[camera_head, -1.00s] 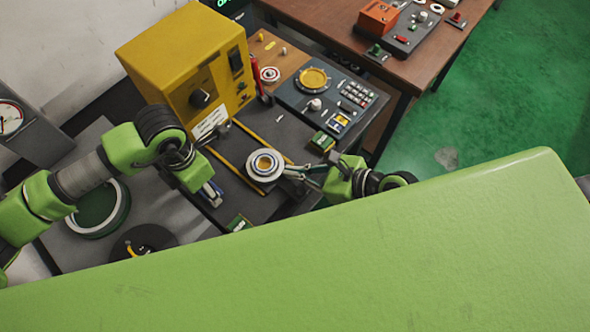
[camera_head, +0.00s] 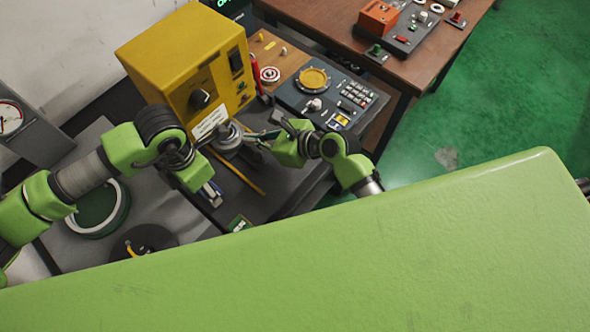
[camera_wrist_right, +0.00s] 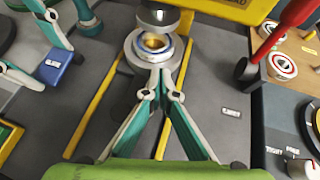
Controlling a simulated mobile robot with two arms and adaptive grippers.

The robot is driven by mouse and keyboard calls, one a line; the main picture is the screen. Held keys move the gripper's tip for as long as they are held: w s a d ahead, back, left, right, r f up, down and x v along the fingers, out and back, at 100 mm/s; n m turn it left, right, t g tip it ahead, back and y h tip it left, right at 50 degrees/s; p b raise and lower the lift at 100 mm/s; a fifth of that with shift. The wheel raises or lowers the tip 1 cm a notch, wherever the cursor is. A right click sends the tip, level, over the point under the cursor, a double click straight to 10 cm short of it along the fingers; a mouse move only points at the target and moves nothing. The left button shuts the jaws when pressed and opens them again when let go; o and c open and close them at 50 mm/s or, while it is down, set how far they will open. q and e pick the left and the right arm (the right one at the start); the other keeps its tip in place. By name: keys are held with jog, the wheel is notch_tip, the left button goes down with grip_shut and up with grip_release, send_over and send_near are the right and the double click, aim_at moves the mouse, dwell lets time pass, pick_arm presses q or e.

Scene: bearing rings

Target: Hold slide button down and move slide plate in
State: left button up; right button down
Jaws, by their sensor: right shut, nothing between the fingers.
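The slide plate (camera_wrist_right: 138,62) is a round pale disc between two yellow rails, carrying a ring with a brass-coloured centre (camera_wrist_right: 153,42). In the head view the plate (camera_head: 226,143) is close to the yellow machine, partly hidden. My right gripper (camera_wrist_right: 160,80) is shut and empty, its fingertips at the plate's near edge; it also shows in the head view (camera_head: 256,138). The blue block labelled SLIDE (camera_wrist_right: 52,68) is left of the rails. My left gripper's fingers are beside it in the wrist view; whether they press it is unclear.
A dark metal cylinder (camera_wrist_right: 158,14) hangs just above the ring. The yellow machine (camera_head: 188,62) stands behind. A red handle (camera_wrist_right: 287,27) and a panel with a yellow dial (camera_head: 314,78) are to the right.

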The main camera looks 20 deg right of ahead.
pick_arm(q)
jog(key=shift+s+f, duration=0.15)
jog(key=shift+s, duration=0.05)
pick_arm(e)
jog(key=shift+w+a, duration=0.35)
jog(key=shift+w, duration=0.1)
jog(key=s+d, duration=0.3)
jog(key=shift+d+f, duration=0.1)
jog(key=shift+d, duration=0.15)
jog(key=v, duration=0.8)
jog(key=shift+s+d+r, duration=0.1)
jog(key=shift+r, duration=0.1)
jog(key=shift+v, duration=0.8)
jog(key=x, duration=1)
jog(key=shift+w+a+r, duration=0.1)
jog(key=shift+w+a, duration=0.75)
jog(key=shift+a, duration=0.2)
jog(key=shift+w+a, duration=0.45)
jog(key=shift+a, duration=0.1)
